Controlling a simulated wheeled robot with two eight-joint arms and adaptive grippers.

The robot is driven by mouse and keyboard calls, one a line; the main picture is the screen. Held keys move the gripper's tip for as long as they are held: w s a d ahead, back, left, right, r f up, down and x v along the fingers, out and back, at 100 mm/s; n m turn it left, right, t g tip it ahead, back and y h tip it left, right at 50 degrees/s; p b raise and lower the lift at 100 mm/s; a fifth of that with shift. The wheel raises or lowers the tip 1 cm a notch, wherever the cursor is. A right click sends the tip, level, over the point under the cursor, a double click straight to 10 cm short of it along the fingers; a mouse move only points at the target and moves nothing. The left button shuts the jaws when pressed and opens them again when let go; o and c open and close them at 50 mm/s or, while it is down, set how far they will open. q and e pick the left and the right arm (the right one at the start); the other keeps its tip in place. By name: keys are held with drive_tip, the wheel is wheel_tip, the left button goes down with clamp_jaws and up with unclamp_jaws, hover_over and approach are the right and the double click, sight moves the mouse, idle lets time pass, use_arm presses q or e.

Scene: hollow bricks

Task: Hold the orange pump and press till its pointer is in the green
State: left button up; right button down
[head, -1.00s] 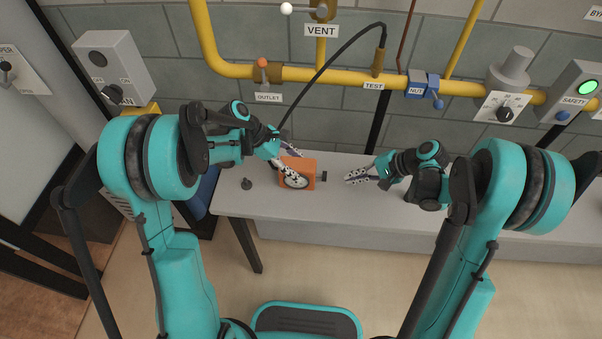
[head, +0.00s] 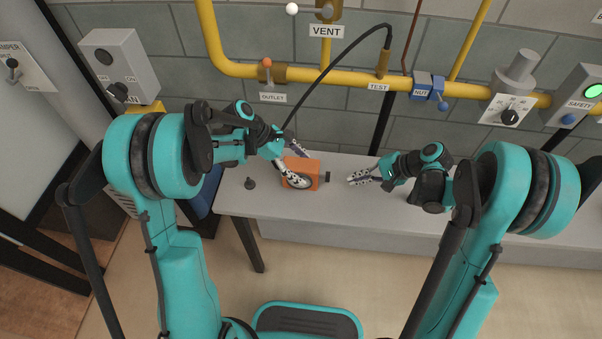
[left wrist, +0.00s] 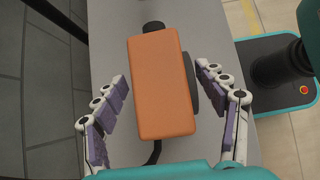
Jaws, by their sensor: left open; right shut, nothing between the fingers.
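The orange pump (head: 304,170) stands on the grey bench, with a black hose at its back and a dark knob (head: 327,177) on its right side. My left gripper (head: 297,165) is open around the pump, one finger on the near side and one on the far side. In the left wrist view the orange pump (left wrist: 160,85) lies between the open fingers, with a gap on each side. The dark round gauge (left wrist: 190,84) shows edge-on there, and its pointer cannot be read. My right gripper (head: 352,180) is shut and empty, to the right of the knob.
The bench top (head: 400,215) is clear in front of the pump. A yellow pipe (head: 345,78) with valves runs along the wall behind. The black hose (head: 335,60) rises to the TEST fitting (head: 382,64).

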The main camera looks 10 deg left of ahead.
use_arm(q)
drive_tip(key=v, duration=1.2)
drive_tip(key=s+a+r+m+t+y, duration=0.1)
drive_tip(key=s+m+t+y, duration=0.2)
drive_tip(key=s+m, duration=0.6)
drive_tip(key=s+a+r+m+t+y, duration=0.1)
drive_tip(key=s+m+t+y, duration=0.3)
drive_tip(key=s+m, duration=0.5)
drive_tip(key=shift+s+a+y, duration=0.35)
drive_tip(key=shift+y, duration=0.15)
use_arm(e)
drive_tip(key=s+d+r+n+t+h, duration=0.2)
drive_tip(key=s+d+r+n+h, duration=0.2)
drive_tip(key=s+r, duration=0.3)
drive_tip(key=s+d+r+n+t+h, duration=0.3)
drive_tip(key=s+r, duration=0.4)
drive_tip(key=s, duration=0.4)
drive_tip(key=shift+s+d+n+h, duration=0.25)
drive_tip(key=shift+d+n+h, duration=0.35)
drive_tip(key=shift+h, duration=0.3)
